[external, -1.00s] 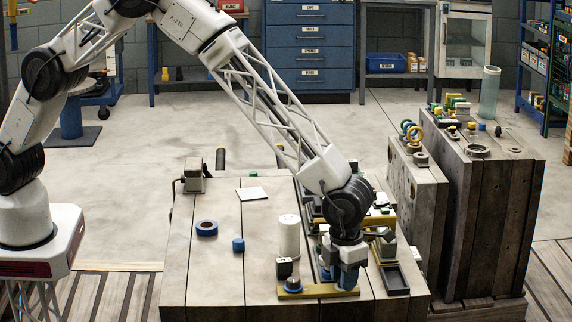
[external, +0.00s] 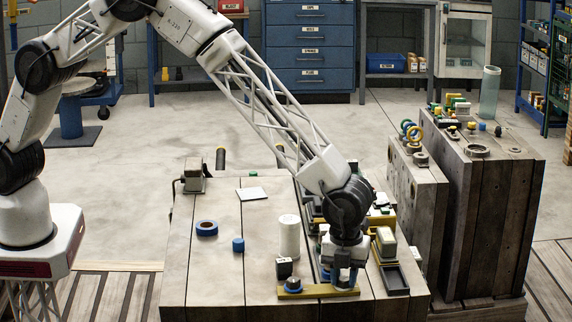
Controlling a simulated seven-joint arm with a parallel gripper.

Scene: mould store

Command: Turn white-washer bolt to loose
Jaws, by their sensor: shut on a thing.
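My gripper (external: 342,281) points down at the right end of a brass-coloured bar (external: 317,291) near the front of the wooden block top. It is shut on a bolt there, which the fingers mostly hide. I cannot make out the colour of its washer.
A white cylinder (external: 289,237) stands close behind the bar. A blue tape roll (external: 207,228), a small blue piece (external: 238,244) and a white card (external: 252,194) lie to the left. A dark tray (external: 395,279) is close on the right. The front left top is clear.

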